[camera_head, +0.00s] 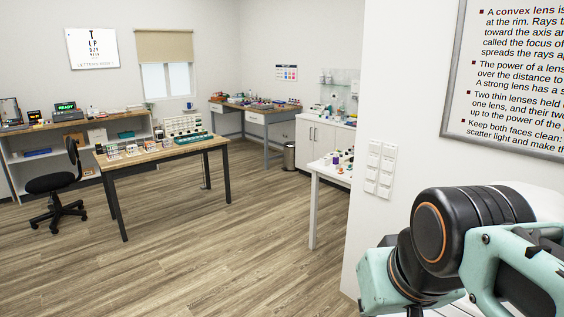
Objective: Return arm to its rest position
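Part of my arm (455,232) shows at the lower right, with a black rounded joint ringed in orange and pale mint-green links. It is folded close to the camera, in front of the white wall. The right and bottom edges of the picture cut it off. No gripper fingertips show, so I cannot see whether my gripper holds anything.
A wall panel (365,168) of white switches and a framed text board (520,75) are beside my arm. A white table (314,215) stands left of the wall edge. A wooden table (160,155) and black chair (55,182) stand farther left. The middle floor (235,250) is clear.

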